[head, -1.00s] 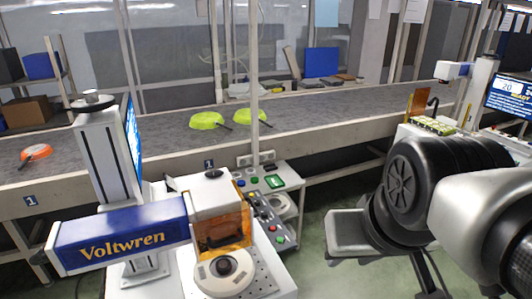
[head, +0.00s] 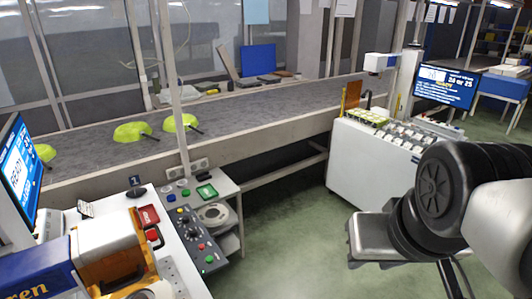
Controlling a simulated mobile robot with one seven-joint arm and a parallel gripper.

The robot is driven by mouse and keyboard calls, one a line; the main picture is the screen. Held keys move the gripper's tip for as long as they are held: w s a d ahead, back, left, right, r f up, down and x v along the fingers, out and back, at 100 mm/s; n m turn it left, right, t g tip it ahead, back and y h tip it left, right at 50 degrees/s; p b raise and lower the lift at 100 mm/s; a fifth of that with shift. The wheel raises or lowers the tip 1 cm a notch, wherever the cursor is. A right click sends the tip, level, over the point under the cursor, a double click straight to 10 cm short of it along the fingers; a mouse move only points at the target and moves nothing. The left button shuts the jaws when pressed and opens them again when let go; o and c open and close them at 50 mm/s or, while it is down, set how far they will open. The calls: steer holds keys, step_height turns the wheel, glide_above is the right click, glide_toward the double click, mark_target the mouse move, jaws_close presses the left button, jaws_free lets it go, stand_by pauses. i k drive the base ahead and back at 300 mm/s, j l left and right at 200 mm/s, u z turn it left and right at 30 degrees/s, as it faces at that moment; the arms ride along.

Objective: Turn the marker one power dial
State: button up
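The marker station (head: 150,235) stands at the lower left, a white laser marker with a blue and orange head. A dark control panel (head: 194,237) lies along its right side, with several small coloured buttons and a black round knob. That knob may be the power dial (head: 190,232); it is too small to read its setting. A "1" sign (head: 135,181) stands just behind the panel. My arm fills the right side, well away from the panel. Its fingers do not show, so I cannot see what the gripper holds.
The grey conveyor (head: 255,112) runs across behind, carrying yellow-green pans (head: 132,131). A small side table (head: 222,185) stands beside the panel. A second white station (head: 372,160) with a screen (head: 447,85) stands at right. Green floor (head: 295,215) is clear between the stations.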

mark_target(193, 232)
steer(key=i+l+z, duration=0.2)
steer(key=z, duration=0.15)
steer(key=i+l+z, duration=0.25)
steer(key=l+z, duration=0.15)
steer(key=i+l+z, duration=0.2)
steer(key=z, duration=0.15)
steer(key=i+l+u, duration=0.1)
steer(key=i+u, duration=0.35)
steer(key=i+l+u, duration=0.3)
steer(key=i+u, duration=0.15)
steer(key=i+j+u, duration=0.1)
steer(key=u, duration=0.35)
steer(key=i+u, duration=0.2)
steer(key=u, duration=0.2)
steer(key=i+u, duration=0.15)
steer(key=u, duration=0.3)
steer(key=i+u, duration=0.15)
steer(key=u, duration=0.25)
steer(key=i+j+u, duration=0.1)
steer(key=i+u, duration=0.9)
steer(key=k+l, duration=0.05)
steer(key=k, duration=0.05)
